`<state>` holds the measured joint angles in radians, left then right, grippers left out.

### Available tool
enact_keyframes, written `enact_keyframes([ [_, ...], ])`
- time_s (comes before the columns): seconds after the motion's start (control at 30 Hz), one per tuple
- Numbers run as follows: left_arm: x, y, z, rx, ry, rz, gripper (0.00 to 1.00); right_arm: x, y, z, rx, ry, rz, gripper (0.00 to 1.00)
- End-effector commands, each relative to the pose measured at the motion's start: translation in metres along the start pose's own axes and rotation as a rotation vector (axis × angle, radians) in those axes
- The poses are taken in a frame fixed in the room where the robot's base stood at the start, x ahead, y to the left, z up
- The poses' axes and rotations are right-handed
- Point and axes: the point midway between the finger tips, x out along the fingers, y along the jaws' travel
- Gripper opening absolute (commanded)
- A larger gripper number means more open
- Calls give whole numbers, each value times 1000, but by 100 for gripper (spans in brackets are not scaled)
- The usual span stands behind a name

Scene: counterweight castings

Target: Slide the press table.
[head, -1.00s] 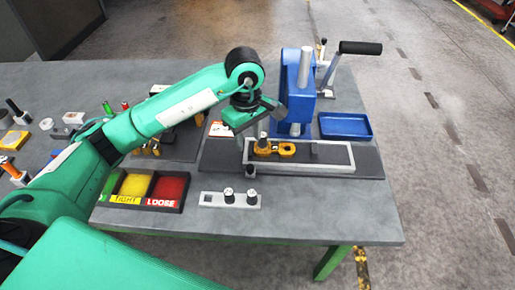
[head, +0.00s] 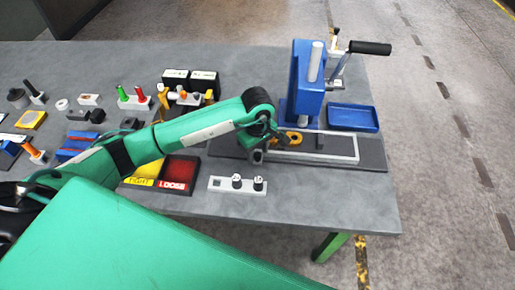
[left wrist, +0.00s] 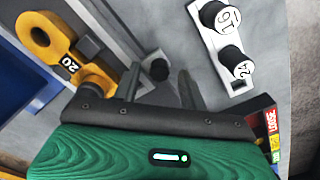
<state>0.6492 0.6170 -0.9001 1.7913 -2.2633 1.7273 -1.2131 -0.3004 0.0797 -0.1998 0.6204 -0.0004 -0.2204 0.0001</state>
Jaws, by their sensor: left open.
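The press table (head: 338,156) is a long, light-rimmed slide on a dark base under the blue press (head: 306,75). A yellow-orange casting (head: 290,137) lies at its left part. It also shows in the left wrist view, marked 20 (left wrist: 42,38). A small dark knob (head: 257,156) is at the slide's left end. My left gripper (head: 259,147) is low at that end, fingers pointing down. In the left wrist view the knob (left wrist: 158,68) shows between the two spread fingers, which are open; I cannot tell whether they touch it. My right gripper is out of view.
A pale block with two black-sided weights (head: 237,183), marked 16 and 24 in the wrist view, stands in front. TIGHT and LOOSE bins (head: 178,173) are left of it. A blue tray (head: 353,118) is right of the press. Several small parts crowd the left.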

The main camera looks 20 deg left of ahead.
Motion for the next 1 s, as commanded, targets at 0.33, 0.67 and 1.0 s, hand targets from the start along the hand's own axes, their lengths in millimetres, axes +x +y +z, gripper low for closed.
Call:
enact_keyframes([
  [0.33,10,0,0,1,1,0,43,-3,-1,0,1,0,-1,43],
  [0.67,9,0,0,1,0,0,0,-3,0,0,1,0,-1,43],
  [1.0,14,18,16,3,-1,6,0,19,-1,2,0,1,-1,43],
])
